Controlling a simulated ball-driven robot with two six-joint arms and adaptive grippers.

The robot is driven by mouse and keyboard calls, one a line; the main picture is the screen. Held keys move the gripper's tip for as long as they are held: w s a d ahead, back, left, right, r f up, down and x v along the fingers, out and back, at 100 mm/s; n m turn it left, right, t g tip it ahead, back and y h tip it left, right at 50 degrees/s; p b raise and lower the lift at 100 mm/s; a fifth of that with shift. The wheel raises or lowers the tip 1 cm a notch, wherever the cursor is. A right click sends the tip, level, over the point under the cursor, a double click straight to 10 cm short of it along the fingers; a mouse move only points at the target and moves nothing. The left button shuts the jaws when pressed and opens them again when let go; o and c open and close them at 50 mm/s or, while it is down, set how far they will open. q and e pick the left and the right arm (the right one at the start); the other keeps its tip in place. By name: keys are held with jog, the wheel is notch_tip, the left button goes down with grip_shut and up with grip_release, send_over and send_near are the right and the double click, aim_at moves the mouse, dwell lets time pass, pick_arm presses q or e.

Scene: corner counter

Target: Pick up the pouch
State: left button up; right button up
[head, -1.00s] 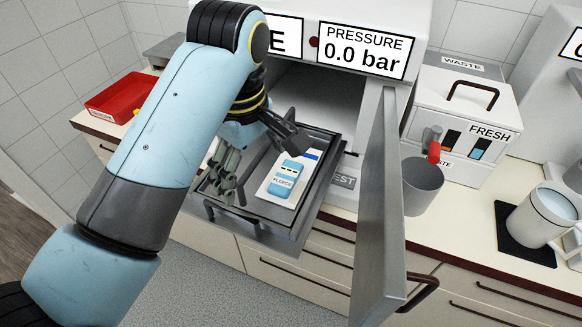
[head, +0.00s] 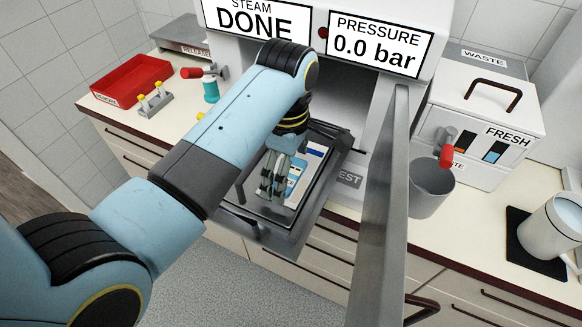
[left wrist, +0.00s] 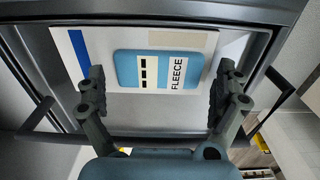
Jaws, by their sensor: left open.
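The pouch (left wrist: 158,72) is a flat white packet with a blue stripe at one end and a blue label reading FLEECE. It lies on the pulled-out tray (head: 258,226) and also shows in the head view (head: 313,158), partly hidden by my gripper. My left gripper (head: 272,190) is over the pouch, pointing down. In the left wrist view my left gripper (left wrist: 155,97) is open, with one finger on each side of the blue label. I cannot tell whether the fingers touch the pouch. My right gripper is not in view.
The open steel door (head: 381,200) stands just right of the tray. A red tray (head: 130,80) and a small rack (head: 153,100) stand on the left counter. The display (head: 257,20) reads STEAM DONE.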

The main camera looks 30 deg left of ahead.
pick_arm(q)
jog(key=shift+w+f, duration=0.1)
jog(key=shift+f, duration=0.2)
jog(key=c, duration=1)
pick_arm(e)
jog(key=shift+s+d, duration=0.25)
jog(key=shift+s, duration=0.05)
